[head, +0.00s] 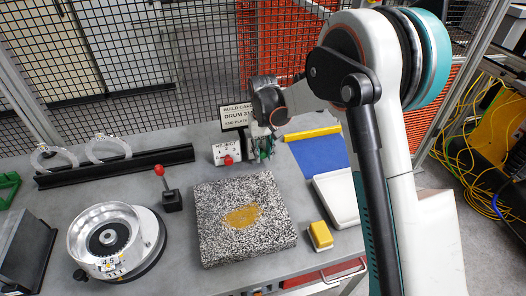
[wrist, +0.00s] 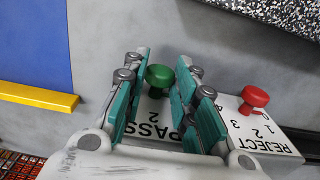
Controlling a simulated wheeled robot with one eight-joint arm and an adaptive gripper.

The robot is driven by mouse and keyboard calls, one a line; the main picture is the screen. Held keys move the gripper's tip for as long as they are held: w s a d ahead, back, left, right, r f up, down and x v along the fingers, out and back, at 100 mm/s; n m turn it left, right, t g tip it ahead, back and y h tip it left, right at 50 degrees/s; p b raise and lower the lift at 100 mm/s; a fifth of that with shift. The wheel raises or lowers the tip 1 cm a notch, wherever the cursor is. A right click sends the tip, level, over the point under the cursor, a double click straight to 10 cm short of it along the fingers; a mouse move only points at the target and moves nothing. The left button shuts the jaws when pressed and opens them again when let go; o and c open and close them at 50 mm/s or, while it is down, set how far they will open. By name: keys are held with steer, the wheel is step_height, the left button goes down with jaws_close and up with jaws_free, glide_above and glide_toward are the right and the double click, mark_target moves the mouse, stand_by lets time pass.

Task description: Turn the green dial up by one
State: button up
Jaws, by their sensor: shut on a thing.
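The green dial (wrist: 160,76) sits on a white panel (wrist: 247,125) beside the word PASS, between the two fingers of my gripper (wrist: 163,72) in the wrist view. My gripper is shut on the dial. In the head view my gripper (head: 263,150) is down at the right end of the panel (head: 222,149); the green dial is not clearly visible there.
A sign (head: 234,117) stands behind the panel. A speckled stone slab (head: 262,245) lies in front. A red-knobbed lever (head: 172,200) and a round metal drum (head: 85,225) are at left. A blue mat with a yellow strip (head: 313,134) lies right of my gripper.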

steer(key=y, duration=0.2)
steer(key=d+g+y+b, duration=0.1)
steer(key=y, duration=0.1)
steer(key=shift+w+f+b, duration=0.15)
steer(key=shift+f+b, duration=0.05)
steer(key=shift+b, duration=0.1)
steer(key=shift+d+f+g+y+b, duration=0.1)
steer(key=shift+g+y+b, duration=0.4)
steer(key=shift+y, duration=0.6)
steer(key=shift+d+f+g+y+b, duration=0.1)
steer(key=shift+g+y+b, duration=0.1)
steer(key=shift+y+b, duration=0.7)
steer(key=shift+r+y, duration=0.1)
steer(key=shift+y, duration=0.2)
steer(key=o, duration=1)
steer(key=shift+o, duration=0.2)
